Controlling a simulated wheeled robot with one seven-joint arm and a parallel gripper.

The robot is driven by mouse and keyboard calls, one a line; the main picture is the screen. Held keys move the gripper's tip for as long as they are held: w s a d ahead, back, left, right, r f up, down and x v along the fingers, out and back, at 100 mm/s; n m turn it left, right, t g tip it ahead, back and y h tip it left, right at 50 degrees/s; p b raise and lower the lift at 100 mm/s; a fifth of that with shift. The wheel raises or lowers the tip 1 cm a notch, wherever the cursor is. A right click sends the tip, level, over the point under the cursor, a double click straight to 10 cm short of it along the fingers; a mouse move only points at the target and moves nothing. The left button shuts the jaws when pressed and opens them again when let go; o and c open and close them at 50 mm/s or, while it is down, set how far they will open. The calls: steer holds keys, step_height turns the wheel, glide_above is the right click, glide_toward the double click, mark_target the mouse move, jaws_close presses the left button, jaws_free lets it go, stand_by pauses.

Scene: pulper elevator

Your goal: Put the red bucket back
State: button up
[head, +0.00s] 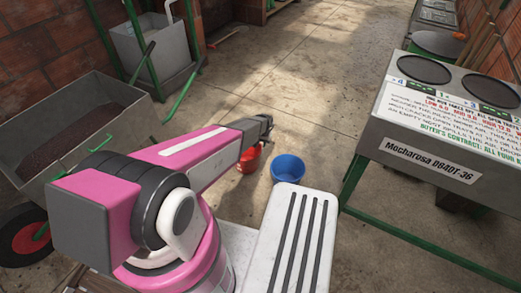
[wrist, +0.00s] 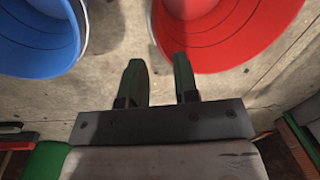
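The red bucket (head: 249,160) stands on the concrete floor in the head view, partly hidden behind my arm. In the wrist view the red bucket (wrist: 230,35) fills the upper right, its open mouth and inner wall showing. My gripper (wrist: 157,60) is open and empty, with a clear gap between its two dark green fingers. The right finger overlaps the near left part of the red rim in the picture; I cannot tell whether they touch. In the head view my gripper (head: 264,127) is above and close to the red bucket.
A blue bucket (head: 288,168) stands just right of the red one; it also shows at the upper left of the wrist view (wrist: 40,35). A wheelbarrow (head: 75,140) is at the left. A labelled metal bench (head: 440,150) is at the right. The floor beyond the buckets is clear.

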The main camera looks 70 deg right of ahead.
steer(key=shift+s+r, duration=0.2)
steer(key=shift+r, duration=1.25)
